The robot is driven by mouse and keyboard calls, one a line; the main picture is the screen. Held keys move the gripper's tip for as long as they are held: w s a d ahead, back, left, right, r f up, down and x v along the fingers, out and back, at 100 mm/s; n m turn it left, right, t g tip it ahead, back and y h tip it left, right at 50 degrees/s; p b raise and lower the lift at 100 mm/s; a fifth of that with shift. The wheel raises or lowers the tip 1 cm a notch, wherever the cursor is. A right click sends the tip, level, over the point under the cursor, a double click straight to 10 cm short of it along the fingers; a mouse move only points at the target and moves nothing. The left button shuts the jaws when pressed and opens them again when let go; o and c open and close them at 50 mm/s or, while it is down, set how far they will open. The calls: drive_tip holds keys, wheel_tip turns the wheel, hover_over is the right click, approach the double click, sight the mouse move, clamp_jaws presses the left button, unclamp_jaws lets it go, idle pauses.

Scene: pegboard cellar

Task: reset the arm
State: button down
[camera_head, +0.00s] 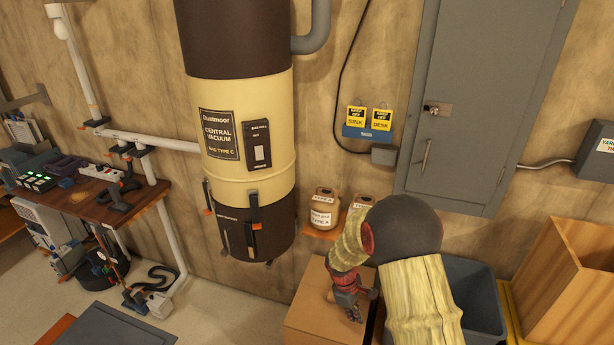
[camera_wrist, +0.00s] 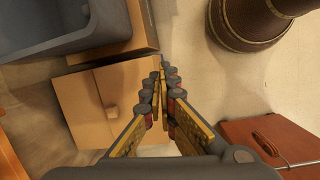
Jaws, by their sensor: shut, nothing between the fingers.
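My arm reaches down at the lower right of the head view. My gripper (camera_head: 350,308) hangs over a cardboard box (camera_head: 311,313) on the floor. In the wrist view my gripper (camera_wrist: 162,75) has its fingers together, with nothing held between them. The cardboard box (camera_wrist: 83,95) shows below and left of the fingers there, with a small tan piece on its top. I cannot tell whether the fingertips touch the box.
A dark grey bin (camera_head: 470,290) stands right of my arm, beside a wooden crate (camera_head: 572,280). A vacuum canister (camera_head: 245,130) hangs on the wall, left of a small shelf with jugs (camera_head: 323,207). A grey cabinet (camera_head: 485,95) is above. A cluttered workbench (camera_head: 85,200) is left.

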drive_tip(key=s+d+r+m+t+y+b, duration=0.3)
drive_tip(key=s+r+m+t+b, duration=0.3)
drive_tip(key=s+r, duration=2.2)
drive_tip(key=s+m+b, duration=0.1)
drive_tip(key=m+b, duration=0.2)
drive_tip(key=m, duration=0.3)
drive_tip(key=shift+s+r, duration=0.4)
